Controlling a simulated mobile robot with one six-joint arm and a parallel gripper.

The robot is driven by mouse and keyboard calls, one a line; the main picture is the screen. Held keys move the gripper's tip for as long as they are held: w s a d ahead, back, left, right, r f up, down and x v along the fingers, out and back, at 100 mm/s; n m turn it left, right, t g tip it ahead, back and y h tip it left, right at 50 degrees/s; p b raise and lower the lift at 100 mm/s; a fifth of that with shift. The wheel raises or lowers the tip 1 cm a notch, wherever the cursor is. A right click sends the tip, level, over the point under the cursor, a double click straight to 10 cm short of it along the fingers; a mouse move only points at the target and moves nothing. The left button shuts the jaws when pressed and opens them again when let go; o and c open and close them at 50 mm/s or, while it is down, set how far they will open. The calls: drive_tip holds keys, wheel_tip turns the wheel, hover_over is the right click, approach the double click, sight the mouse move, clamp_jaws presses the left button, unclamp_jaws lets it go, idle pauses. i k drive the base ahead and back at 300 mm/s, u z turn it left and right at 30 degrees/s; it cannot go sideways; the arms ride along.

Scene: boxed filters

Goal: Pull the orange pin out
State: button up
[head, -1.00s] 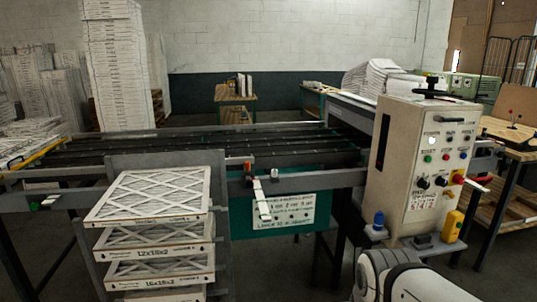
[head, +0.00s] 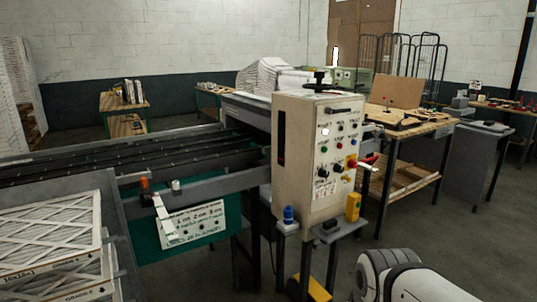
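A small orange-red upright piece (head: 144,184) stands on the front rail of the conveyor, left of centre in the head view. It may be the orange pin, but it is too small to tell its shape or how it is seated. A pale grey knob (head: 176,186) sits just right of it, and a white lever (head: 164,218) hangs below. A rounded white part of my own body shows at the bottom right. My gripper is out of view.
A beige control box (head: 318,150) with buttons and a red handle (head: 367,161) stands right of the conveyor (head: 120,147). A blue-capped bottle (head: 288,215) and a yellow device (head: 353,207) flank its foot. Boxed filters (head: 50,235) are stacked at left. Floor (head: 455,225) is open at right.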

sight(143, 180)
drive_tip(key=i, duration=2.45)
drive_tip(key=u, duration=2.3)
drive_tip(key=i, duration=1)
drive_tip(key=z, duration=0.05)
